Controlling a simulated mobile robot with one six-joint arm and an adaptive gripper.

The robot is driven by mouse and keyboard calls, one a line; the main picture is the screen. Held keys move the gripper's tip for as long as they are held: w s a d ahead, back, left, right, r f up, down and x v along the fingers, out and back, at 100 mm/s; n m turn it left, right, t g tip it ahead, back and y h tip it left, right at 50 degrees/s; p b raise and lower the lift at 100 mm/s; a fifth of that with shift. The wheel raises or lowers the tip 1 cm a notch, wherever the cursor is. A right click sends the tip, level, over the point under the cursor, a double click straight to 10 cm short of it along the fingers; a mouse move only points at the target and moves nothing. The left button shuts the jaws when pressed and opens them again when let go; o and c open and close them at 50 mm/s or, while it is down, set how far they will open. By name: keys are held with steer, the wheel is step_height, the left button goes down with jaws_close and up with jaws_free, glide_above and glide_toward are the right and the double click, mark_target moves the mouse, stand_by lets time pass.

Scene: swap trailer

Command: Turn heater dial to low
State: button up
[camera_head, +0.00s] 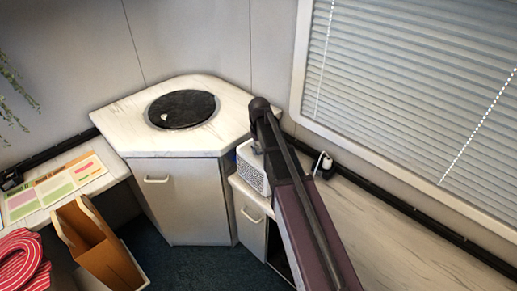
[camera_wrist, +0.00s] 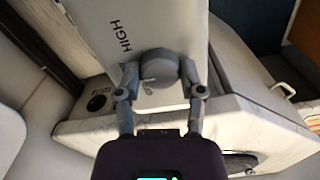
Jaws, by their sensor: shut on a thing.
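The heater shows in the head view as a small white box with a speckled grille (camera_head: 251,172), on the counter and partly behind my arm. In the wrist view its plain white face (camera_wrist: 85,25) fills the upper middle. The grey round dial (camera_wrist: 160,68) sits on that face. The word HIGH is printed to its upper left, turned sideways. Another marking by the dial's lower edge is partly hidden and unreadable. My gripper (camera_wrist: 162,92) has one finger on each side of the dial and is shut on it. My gripper is hidden behind my arm in the head view.
A corner cabinet (camera_head: 107,122) with a round black plate (camera_head: 181,109) on top stands left of the heater. A white plug (camera_head: 325,162) is by the wall to the right. The right counter (camera_head: 400,232) is clear beneath the window blinds (camera_head: 420,80).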

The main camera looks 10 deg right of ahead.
steer(key=shift+s, duration=0.1)
steer(key=o, duration=1.2)
steer(key=shift+c, duration=0.2)
steer(key=s+m, duration=0.4)
steer(key=s, duration=1.7)
steer(key=shift+a, duration=0.1)
